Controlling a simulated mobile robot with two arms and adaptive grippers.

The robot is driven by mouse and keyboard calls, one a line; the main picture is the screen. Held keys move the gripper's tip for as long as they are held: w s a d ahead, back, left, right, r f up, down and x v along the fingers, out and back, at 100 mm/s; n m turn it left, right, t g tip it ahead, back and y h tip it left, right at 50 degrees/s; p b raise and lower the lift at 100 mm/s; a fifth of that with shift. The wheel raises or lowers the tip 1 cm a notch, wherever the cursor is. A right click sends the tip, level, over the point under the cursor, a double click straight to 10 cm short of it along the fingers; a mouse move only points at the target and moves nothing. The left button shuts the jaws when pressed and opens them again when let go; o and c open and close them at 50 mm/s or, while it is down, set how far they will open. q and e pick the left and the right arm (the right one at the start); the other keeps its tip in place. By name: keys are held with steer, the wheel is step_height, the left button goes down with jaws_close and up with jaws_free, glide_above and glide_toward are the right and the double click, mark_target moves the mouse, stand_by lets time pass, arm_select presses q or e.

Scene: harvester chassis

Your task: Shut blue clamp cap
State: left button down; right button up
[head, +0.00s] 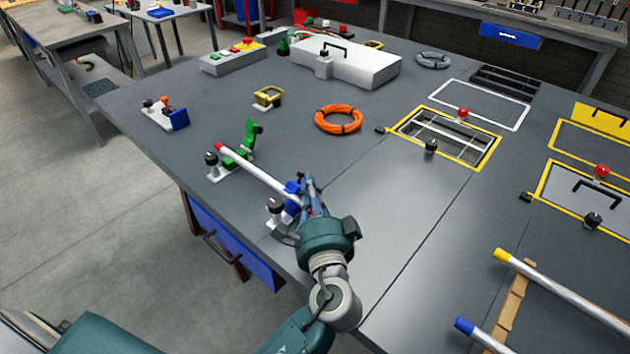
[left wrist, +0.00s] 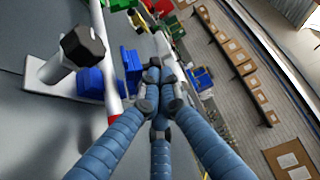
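The blue clamp (head: 293,188) stands near the table's front edge, partly hidden by my left gripper (head: 309,186). A white rod (head: 258,175) with a red tip lies across it and the green clamp (head: 238,152). In the left wrist view, blue clamp parts (left wrist: 131,66) show on both sides of the rod (left wrist: 108,60), beside a black knob (left wrist: 82,44). My left gripper's fingers (left wrist: 155,82) are drawn together just right of the blue part, with nothing visible between them. I cannot tell whether they touch it. My right gripper is not in view.
An orange cable ring (head: 338,119) and a small yellow holder (head: 268,97) lie beyond the clamps. A white box (head: 345,65) stands farther back. Yellow-framed openings (head: 445,135) and yellow- and blue-tipped rods (head: 560,292) are at right. The table middle is mostly clear.

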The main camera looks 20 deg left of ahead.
arm_select(q)
steer(key=shift+s+a+f+b, duration=0.2)
steer(key=shift+s+f+b, duration=0.15)
steer(key=shift+s+f, duration=0.45)
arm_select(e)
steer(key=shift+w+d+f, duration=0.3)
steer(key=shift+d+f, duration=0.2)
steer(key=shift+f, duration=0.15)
arm_select(q)
steer(key=shift+a, duration=0.1)
